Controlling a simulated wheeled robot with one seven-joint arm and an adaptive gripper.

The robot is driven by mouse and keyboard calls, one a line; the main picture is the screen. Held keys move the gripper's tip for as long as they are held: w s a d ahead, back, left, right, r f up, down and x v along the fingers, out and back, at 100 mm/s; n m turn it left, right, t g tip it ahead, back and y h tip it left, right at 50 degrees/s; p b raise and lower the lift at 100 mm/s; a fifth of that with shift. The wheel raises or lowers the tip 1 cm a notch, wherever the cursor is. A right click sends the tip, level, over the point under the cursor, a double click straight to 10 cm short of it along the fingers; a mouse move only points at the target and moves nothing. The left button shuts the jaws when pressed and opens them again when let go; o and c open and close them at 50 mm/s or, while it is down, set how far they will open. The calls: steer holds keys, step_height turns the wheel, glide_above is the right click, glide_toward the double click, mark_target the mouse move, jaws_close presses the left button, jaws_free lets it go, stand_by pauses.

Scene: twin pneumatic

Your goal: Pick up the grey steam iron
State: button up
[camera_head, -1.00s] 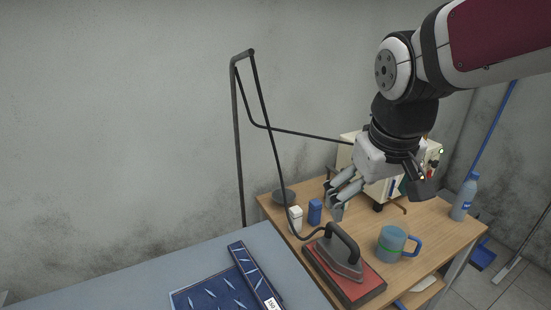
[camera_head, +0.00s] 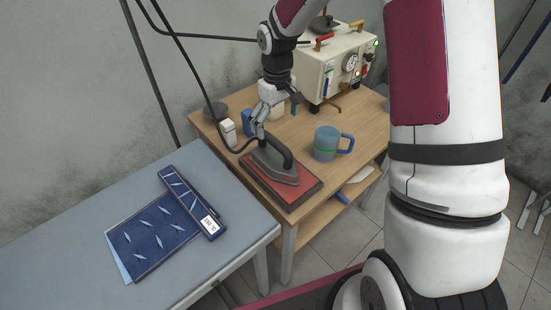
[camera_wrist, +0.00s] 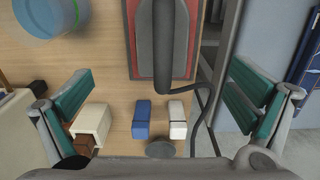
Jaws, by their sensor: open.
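The grey steam iron (camera_head: 277,162) rests on a red pad (camera_head: 306,185) at the front left of the wooden table, its dark handle on top and a dark hose running from its rear. In the wrist view the iron (camera_wrist: 147,45) lies at the top centre, ahead of the fingers, on the red pad. My gripper (camera_head: 266,115) is above the table just behind the iron. In the wrist view my gripper (camera_wrist: 157,108) is open, its green-padded fingers wide apart with nothing between them at their level. I cannot tell its exact height above the iron.
A blue mug (camera_head: 326,143) stands right of the iron. A white box (camera_head: 228,131) and a blue box (camera_head: 247,122) stand behind it, with a grey bowl (camera_head: 217,111). A cream machine (camera_head: 335,68) is at the back. A grey ironing table (camera_head: 95,213) holds blue fabric (camera_head: 150,235).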

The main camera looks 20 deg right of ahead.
mark_target(277, 157)
steer(key=f+p, duration=0.1)
steer(key=f, duration=0.5)
steer(key=f+p, duration=0.1)
steer(key=f, duration=0.5)
steer(key=shift+s+a, duration=0.15)
steer(key=shift+s, duration=0.05)
steer(key=shift+c, duration=0.4)
steer(key=c, duration=2.2)
steer(key=shift+s+f, duration=0.1)
steer(key=shift+f, duration=0.05)
jaws_close()
steer(key=shift+d, duration=0.2)
